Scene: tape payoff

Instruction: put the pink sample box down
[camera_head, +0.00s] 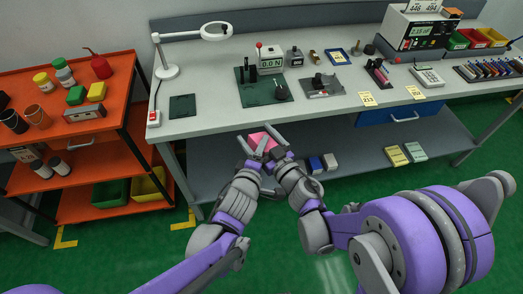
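The pink sample box (261,141) is in front of the workbench's front edge, in the middle of the picture. It is up among the fingers of my two grippers, which partly cover it. My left gripper (253,150) is at its left and near side. My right gripper (277,144) is at its right side, very close to the left one. The fingers overlap in the view, so I cannot tell which gripper holds the box, or whether both touch it.
Bare bench top lies left of centre. Below is a grey shelf (350,160) with small boxes. An orange rack (110,125) stands left.

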